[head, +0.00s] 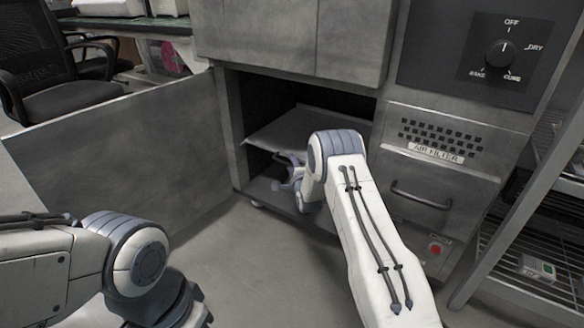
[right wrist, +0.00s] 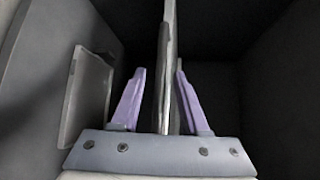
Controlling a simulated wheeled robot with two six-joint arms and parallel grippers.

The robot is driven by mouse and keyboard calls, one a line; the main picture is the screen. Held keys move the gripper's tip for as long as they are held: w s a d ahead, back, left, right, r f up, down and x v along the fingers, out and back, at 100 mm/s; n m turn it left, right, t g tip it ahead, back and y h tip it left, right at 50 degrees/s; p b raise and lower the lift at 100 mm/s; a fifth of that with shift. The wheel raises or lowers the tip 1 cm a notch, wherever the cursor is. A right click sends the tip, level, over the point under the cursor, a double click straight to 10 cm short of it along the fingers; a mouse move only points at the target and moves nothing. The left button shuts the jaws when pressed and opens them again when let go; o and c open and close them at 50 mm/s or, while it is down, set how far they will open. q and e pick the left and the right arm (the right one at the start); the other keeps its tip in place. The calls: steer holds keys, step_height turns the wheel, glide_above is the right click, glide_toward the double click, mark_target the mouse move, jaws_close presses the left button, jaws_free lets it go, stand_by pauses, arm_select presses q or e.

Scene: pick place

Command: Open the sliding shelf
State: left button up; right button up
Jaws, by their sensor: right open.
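The sliding shelf (head: 305,125) is a grey flat plate inside the open lower compartment of a metal cabinet. Its edge (right wrist: 167,60) stands upright in the right wrist view, between the two purple fingers of my right gripper (right wrist: 163,98). The fingers are open, one on each side of the shelf, with visible gaps between them and it. In the head view my right gripper (head: 286,172) is at the shelf's front left, partly hidden by my own wrist. My left arm is at the lower left, and its gripper does not show.
The cabinet door (head: 125,155) stands swung open to the left. A drawer with a handle (head: 421,196) and a dial panel (head: 480,58) are on the right. A wire rack (head: 545,265) stands at the far right, and an office chair (head: 50,60) is behind the door.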

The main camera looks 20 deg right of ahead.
jaws_close()
stand_by(1.4)
